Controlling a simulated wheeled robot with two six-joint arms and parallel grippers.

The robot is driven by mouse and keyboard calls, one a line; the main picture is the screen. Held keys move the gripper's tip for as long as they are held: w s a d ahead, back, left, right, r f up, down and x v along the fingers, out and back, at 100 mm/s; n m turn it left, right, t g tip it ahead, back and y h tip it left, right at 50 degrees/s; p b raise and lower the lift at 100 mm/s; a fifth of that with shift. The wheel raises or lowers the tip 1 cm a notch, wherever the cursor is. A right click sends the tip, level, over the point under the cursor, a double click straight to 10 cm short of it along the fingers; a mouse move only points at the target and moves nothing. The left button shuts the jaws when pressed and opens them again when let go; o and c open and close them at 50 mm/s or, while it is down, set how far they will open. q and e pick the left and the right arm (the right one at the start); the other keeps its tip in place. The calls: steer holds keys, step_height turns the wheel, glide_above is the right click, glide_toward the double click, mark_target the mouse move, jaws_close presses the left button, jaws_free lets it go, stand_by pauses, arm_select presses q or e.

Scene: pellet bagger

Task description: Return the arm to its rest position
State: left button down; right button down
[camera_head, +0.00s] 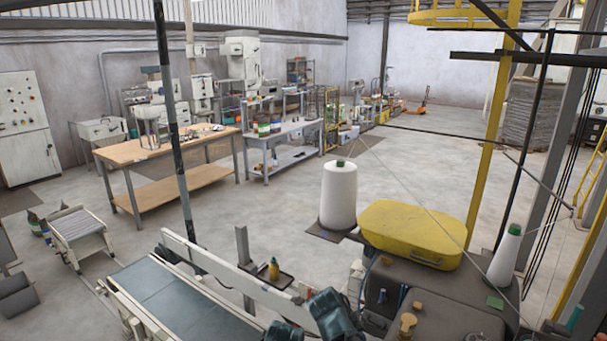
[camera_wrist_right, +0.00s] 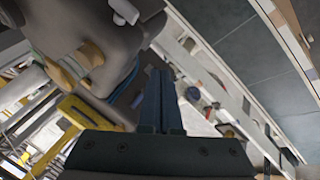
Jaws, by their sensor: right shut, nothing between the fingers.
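My right gripper (camera_wrist_right: 160,76) shows in the right wrist view with its two dark fingers together and nothing between them. Its fingertips point at the gap between the grey machine body (camera_wrist_right: 110,28) and the conveyor's pale side rail (camera_wrist_right: 195,52). In the head view, dark teal parts of my own arms show at the bottom edge, beside the conveyor and the machine. I cannot make out fingertips there. My left gripper is not recognisable in either view.
The conveyor belt (camera_head: 172,297) lies at the lower left. The grey sewing machine (camera_head: 440,300), yellow cover (camera_head: 412,233), large white thread cone (camera_head: 339,195) and smaller cone (camera_head: 505,254) stand right. A yellow bottle (camera_head: 274,269) sits on a small tray. Open floor lies beyond.

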steer(key=s+a+f+n+g+y+b, duration=0.2)
steer(key=s+a+f+b, duration=0.2)
steer(key=s+f+b, duration=0.2)
steer(key=s+a+f+n+g+y+b, duration=0.1)
steer(key=s+a+f+n+y+b, duration=0.1)
steer(key=s+a+f+b, duration=0.2)
steer(key=s+f+b, duration=0.3)
steer(key=s+f, duration=0.3)
steer(key=f, duration=0.2)
steer(key=shift+s+a+g, duration=0.15)
steer(key=shift+a+g, duration=0.15)
steer(key=shift+g, duration=0.1)
